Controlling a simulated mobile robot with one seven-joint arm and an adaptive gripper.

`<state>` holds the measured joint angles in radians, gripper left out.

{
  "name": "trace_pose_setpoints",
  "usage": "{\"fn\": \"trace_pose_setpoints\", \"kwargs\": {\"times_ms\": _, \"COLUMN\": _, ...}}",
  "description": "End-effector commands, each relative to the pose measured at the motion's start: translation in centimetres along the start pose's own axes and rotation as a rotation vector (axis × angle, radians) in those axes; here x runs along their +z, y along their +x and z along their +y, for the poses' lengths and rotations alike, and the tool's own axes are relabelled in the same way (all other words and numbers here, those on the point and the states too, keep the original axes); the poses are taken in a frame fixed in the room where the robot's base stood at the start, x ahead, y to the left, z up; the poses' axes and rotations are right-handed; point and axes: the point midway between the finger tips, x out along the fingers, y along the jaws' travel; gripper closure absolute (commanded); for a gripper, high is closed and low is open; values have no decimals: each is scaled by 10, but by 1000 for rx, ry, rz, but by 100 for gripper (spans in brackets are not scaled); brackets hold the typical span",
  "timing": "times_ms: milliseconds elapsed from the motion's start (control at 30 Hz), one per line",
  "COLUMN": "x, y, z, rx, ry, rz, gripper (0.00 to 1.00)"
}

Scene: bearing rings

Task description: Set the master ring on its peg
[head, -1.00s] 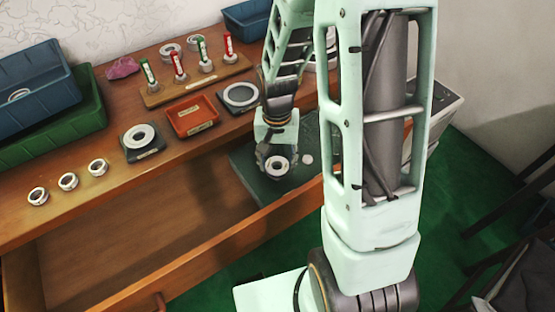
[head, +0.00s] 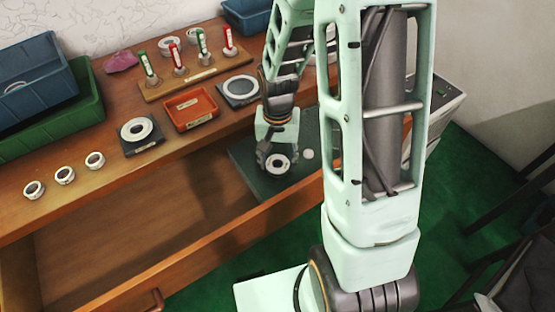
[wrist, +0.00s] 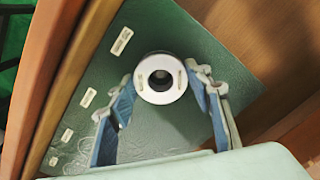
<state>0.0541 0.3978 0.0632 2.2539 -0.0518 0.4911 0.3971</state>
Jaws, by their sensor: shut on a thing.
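A pale, thick ring (head: 279,164) with a dark bore is held by my gripper (head: 276,158) over the green mat (head: 250,176). In the wrist view the ring (wrist: 160,78) is between the two blue fingertips of my gripper (wrist: 164,88), bore facing the camera. My gripper is shut on it. The ring has two small marks on its face, and a dark round edge shows behind it. I cannot tell whether this is the master ring, or how high it is above the mat. No peg is clearly visible under it.
A white disc (head: 308,154) lies on the mat. On the bench are a ring on a dark plate (head: 155,147), a red tray (head: 191,123), a second dark plate (head: 227,99), a wooden gauge stand (head: 152,95), and loose rings (head: 65,175). The open drawer (head: 120,220) lies in front.

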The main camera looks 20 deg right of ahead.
Motion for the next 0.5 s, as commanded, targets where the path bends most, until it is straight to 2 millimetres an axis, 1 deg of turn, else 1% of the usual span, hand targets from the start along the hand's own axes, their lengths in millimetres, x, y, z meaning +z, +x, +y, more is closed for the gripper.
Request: {"fn": "trace_pose_setpoints", "kwargs": {"times_ms": 500, "x": 0, "y": 16, "z": 0, "rx": 0, "ry": 0, "rz": 0, "gripper": 98}}
